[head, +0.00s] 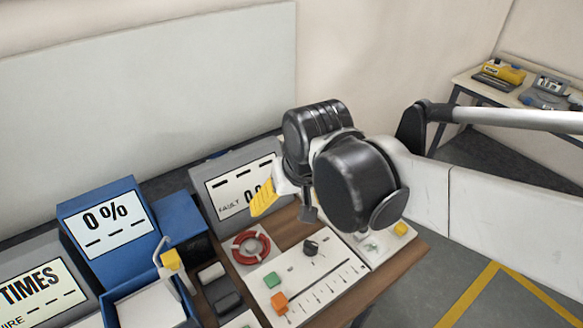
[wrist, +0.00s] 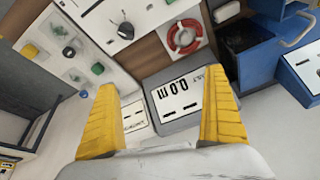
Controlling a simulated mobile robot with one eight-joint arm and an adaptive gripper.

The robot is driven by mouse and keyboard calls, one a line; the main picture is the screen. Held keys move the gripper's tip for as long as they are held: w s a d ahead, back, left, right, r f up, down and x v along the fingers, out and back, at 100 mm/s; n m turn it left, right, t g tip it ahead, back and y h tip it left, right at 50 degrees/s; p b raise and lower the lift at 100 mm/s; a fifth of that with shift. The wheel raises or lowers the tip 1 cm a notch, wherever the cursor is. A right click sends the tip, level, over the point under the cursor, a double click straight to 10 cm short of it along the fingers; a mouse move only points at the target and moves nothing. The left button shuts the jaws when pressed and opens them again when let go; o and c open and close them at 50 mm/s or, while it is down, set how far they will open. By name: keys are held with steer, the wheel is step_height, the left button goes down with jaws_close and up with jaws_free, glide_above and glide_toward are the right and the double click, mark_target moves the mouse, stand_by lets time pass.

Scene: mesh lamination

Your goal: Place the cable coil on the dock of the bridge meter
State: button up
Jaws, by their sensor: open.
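A red ring with pale bands, which looks like the cable coil (head: 237,256), lies flat on the bench in front of a grey meter (head: 212,178). The coil also shows at the top of the wrist view (wrist: 172,40). The grey meter (wrist: 157,88) has a white display reading about 0.0; I cannot read a name that marks it as the bridge meter, and no dock is clearly identifiable. My gripper (head: 284,204) is open and empty, above the bench near the grey meter's display. In the wrist view its yellow fingers (wrist: 162,88) stand apart on either side of the display, and the coil is beyond them.
A blue meter reading 0% (head: 75,208) and a grey TIMES meter (head: 12,268) stand to the left. A white control panel (head: 325,285) with knobs and a slider is right of the coil. A side table (head: 465,77) with tools stands back right.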

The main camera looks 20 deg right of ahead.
steer(key=s+d+r+t, duration=0.1)
steer(key=s+d+t, duration=0.2)
steer(key=s+d, duration=0.1)
steer(key=shift+s+d+r+n+h, duration=0.2)
steer(key=shift+s+d+n+h, duration=0.15)
steer(key=shift+s, duration=0.15)
